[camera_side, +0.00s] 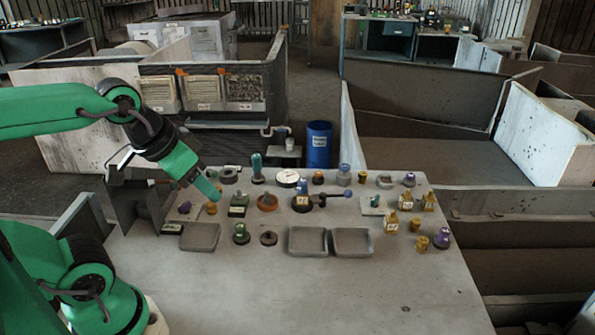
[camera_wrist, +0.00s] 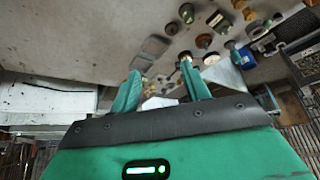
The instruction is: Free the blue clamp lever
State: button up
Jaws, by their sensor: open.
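The blue clamp lever (camera_side: 335,194) appears to be the dark arm with a blue knob, pointing right from a dark round base (camera_side: 302,204) with a pale label and a blue upright part. It sits mid-table at the back in the side view. I cannot pick it out surely in the wrist view. My gripper (camera_side: 208,188) is left of it, over the table's left part and well apart from it. In the wrist view my gripper (camera_wrist: 160,85) shows two green fingers spread apart, with nothing held between them.
The grey table (camera_side: 290,295) is clear at the front. Three shallow trays (camera_side: 200,237) lie across its middle. Several small fittings crowd around the lever, including an orange-brown ring piece (camera_side: 267,202), a white dial (camera_side: 288,178) and yellow blocks (camera_side: 405,200). A dark bracket (camera_side: 135,200) stands at the left edge.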

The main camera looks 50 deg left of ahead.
jog(key=w+r+m+g, duration=0.1)
jog(key=w+r+m, duration=0.25)
jog(key=w, duration=0.75)
jog(key=m+g, duration=0.4)
jog(key=m, duration=0.2)
send_over(345, 192)
notch_tip(345, 192, down, 17)
jog(key=shift+s+d, duration=0.15)
jog(key=shift+s, duration=0.1)
jog(key=shift+w+a+f, duration=0.15)
jog(key=shift+f, duration=1.8)
jog(key=shift+w+a+f, duration=0.1)
jog(key=shift+w+f, duration=0.05)
jog(key=shift+f, duration=1.75)
grip_shut()
